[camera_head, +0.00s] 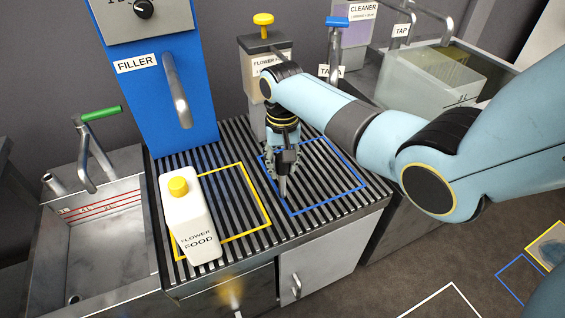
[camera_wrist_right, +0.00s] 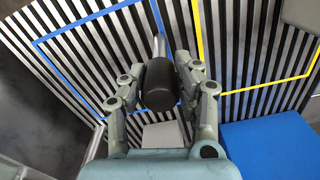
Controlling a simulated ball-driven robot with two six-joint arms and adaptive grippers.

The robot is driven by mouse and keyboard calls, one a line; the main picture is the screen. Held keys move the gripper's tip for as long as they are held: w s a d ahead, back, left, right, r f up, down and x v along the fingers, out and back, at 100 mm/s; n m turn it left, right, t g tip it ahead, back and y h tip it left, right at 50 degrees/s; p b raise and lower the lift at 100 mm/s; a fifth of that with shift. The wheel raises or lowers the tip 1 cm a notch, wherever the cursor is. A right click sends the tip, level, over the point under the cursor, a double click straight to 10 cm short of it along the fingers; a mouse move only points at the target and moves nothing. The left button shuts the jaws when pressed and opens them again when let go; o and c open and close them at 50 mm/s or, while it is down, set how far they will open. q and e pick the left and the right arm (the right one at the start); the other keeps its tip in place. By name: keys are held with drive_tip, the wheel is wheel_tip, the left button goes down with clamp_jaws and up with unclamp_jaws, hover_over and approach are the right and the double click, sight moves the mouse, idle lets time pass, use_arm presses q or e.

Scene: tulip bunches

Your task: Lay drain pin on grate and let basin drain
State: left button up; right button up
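My right gripper (camera_head: 284,166) is over the slatted grate (camera_head: 225,160), inside the blue outline. In the right wrist view its fingers (camera_wrist_right: 163,85) close on both sides of the black handle of the drain pin (camera_wrist_right: 160,86). The pin's thin metal end points away from the gripper, toward the grate; it also shows in the head view (camera_head: 283,187). I cannot tell whether its tip touches the slats. A grey metal basin (camera_head: 128,190) with red level lines is at the left; no water is clearly visible in it. My left gripper is not in view.
A white flower food bottle (camera_head: 188,225) with a yellow cap stands at the yellow outline. The blue filler (camera_head: 165,100) and a yellow-knobbed dispenser (camera_head: 262,60) stand behind the grate. A green-handled lever (camera_head: 100,114) is at the basin. A clear tank (camera_head: 425,80) is at the right.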

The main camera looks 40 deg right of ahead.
drive_tip(key=o, duration=0.5)
drive_tip(key=shift+c, duration=0.2)
wheel_tip(320, 180, up, 12)
drive_tip(key=shift+r+p, duration=0.15)
drive_tip(key=shift+p, duration=1)
drive_tip(key=s+a+f+n+b, duration=0.1)
drive_tip(key=s+f+n+b, duration=0.3)
drive_tip(key=s+f, duration=3.8)
drive_tip(key=shift+s+a+n+t+h, duration=0.35)
drive_tip(key=shift+s+n, duration=0.65)
drive_tip(key=shift+s, duration=0.55)
